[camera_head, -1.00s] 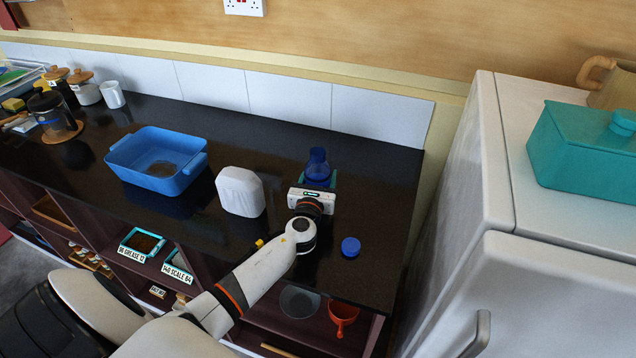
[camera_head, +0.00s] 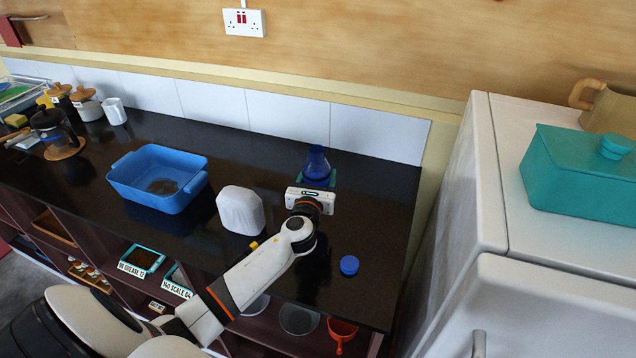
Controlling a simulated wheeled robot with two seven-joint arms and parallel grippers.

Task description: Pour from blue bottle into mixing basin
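The blue bottle (camera_head: 317,161) is upright over the black counter, with its mouth uncovered at the top. My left gripper (camera_head: 318,180) is shut on it, with teal fingers on both sides of its lower part. The gripper body hides the bottle's bottom, so the gap to the counter is hard to judge. The blue mixing basin (camera_head: 130,186) stands on the counter to the left, with a darker patch on its floor. My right gripper is not in view.
A white rounded container (camera_head: 240,210) stands between basin and gripper. A blue cap (camera_head: 349,265) lies near the counter's (camera_head: 375,215) front edge. Jars and a white mug (camera_head: 115,111) stand at the far left.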

